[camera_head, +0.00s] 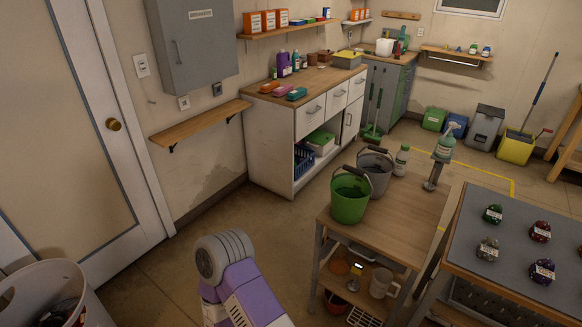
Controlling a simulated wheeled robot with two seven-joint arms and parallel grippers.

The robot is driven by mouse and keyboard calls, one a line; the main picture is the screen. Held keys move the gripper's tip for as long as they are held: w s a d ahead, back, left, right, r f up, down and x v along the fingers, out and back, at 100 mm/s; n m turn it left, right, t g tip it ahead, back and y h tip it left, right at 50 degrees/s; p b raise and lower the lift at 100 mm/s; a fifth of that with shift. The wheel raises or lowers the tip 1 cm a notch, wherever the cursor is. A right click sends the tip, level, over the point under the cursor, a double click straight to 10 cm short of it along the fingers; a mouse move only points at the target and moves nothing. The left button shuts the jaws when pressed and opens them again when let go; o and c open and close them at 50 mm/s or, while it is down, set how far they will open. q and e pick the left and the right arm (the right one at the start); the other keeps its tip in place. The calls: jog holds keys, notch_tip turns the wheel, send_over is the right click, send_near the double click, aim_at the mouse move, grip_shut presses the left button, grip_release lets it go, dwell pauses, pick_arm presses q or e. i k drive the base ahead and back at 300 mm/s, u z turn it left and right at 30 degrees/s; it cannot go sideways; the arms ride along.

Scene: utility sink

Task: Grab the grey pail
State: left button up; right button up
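The grey pail (379,172) stands upright on the wooden top of a small cart (405,215). Its dark handle arches over the opening. A green pail (350,205) with a raised handle stands in front of it to the left and hides part of its lower side. Neither of my grippers shows. Only a purple and white part of one of my arms, with a grey rounded end, rises at the bottom, left of the cart and apart from the pails.
A grey-topped table (500,270) with several small coloured items is at right. A bin (85,283) is at lower left. Floor left of the cart is clear.

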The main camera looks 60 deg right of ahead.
aim_at(380, 169)
jog(key=u, duration=1.1)
jog(key=k, duration=2)
jog(key=z, duration=1.65)
